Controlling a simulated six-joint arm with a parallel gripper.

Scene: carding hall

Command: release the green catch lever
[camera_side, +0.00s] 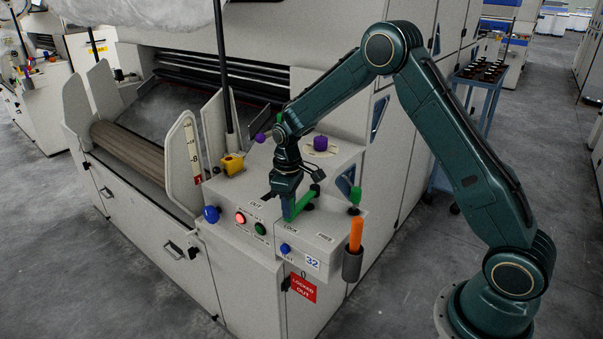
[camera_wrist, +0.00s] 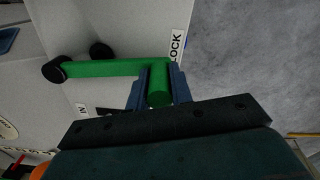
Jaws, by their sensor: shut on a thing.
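The green catch lever (camera_side: 304,202) is on the light grey control box of the machine, its free end beside the LOCK label (camera_side: 291,228). In the wrist view the lever (camera_wrist: 105,69) runs from a black pivot (camera_wrist: 55,69) at the left to an upright green grip (camera_wrist: 160,90) by the LOCK label (camera_wrist: 176,46). My gripper (camera_side: 288,207) comes down from above and is shut on the grip. In the wrist view the two fingers of my gripper (camera_wrist: 159,78) stand on either side of it. The fingertips are partly hidden in the side view.
A red lit button (camera_side: 240,218), a green button (camera_side: 260,229) and blue knobs (camera_side: 211,214) are to the left. An orange handle (camera_side: 356,234) stands in a dark holder at the right. A purple knob (camera_side: 320,143) and yellow device (camera_side: 232,164) are behind. A red LOCKED OUT tag (camera_side: 303,287) hangs in front.

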